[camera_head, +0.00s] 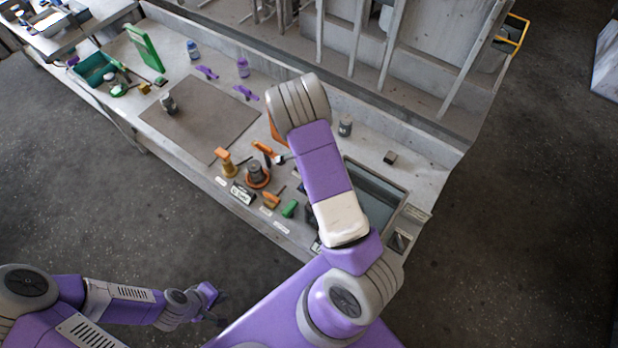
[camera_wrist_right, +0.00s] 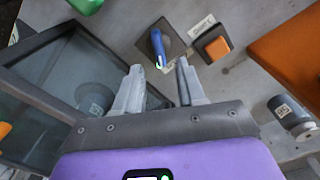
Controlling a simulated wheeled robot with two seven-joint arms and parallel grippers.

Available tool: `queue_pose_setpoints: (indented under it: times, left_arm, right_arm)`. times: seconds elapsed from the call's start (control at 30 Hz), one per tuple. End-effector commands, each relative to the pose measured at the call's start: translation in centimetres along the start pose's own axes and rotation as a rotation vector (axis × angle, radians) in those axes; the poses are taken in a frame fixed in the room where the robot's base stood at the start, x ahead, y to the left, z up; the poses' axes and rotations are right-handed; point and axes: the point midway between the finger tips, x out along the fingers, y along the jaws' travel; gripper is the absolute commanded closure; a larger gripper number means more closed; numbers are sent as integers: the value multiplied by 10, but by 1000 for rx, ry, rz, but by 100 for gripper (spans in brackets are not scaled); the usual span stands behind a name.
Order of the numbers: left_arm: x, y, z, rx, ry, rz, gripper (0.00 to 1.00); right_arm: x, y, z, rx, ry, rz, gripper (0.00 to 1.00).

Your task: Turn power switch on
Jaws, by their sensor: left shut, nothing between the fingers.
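In the right wrist view a blue lever switch (camera_wrist_right: 158,42) stands on a dark base, with a small white label beside it too blurred to read. It may be the power switch. My right gripper (camera_wrist_right: 159,68) is open, and the lever's light tip lies between its fingertips in the picture. I cannot tell whether they touch. In the head view my right arm hides that gripper, and I cannot make out the switch. My left gripper (camera_head: 215,307) is shut and empty, low over the floor away from the bench.
An orange square block (camera_wrist_right: 214,45) sits right of the lever. A sunken glass-like bin (camera_wrist_right: 60,85) lies to the left. In the head view the bench (camera_head: 300,232) carries several tools, a green panel (camera_head: 145,47) and bottles. A flat grey mat (camera_head: 200,118) is mostly clear.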

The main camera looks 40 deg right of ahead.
Motion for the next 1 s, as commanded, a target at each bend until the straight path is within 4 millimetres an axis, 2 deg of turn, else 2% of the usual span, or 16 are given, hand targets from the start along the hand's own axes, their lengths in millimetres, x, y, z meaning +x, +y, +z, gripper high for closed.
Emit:
queue_pose_setpoints:
  times: [0.1,0.3,0.83,0.93,1.0]
  left_arm:
    - [-3,1,0,0,0,0,100]
    - [-4,2,0,0,0,0,100]
    - [-4,1,0,0,0,0,100]
    - [-2,1,0,0,0,0,100]
    - [0,0,0,0,0,0,100]
  right_arm:
    - [-18,0,1,-1,0,-1,61]
    - [-29,0,0,0,0,0,61]
    - [-28,1,1,-7,-2,0,61]
    - [-23,3,8,-71,-18,-4,61]
    - [-17,5,20,-171,-40,-17,61]
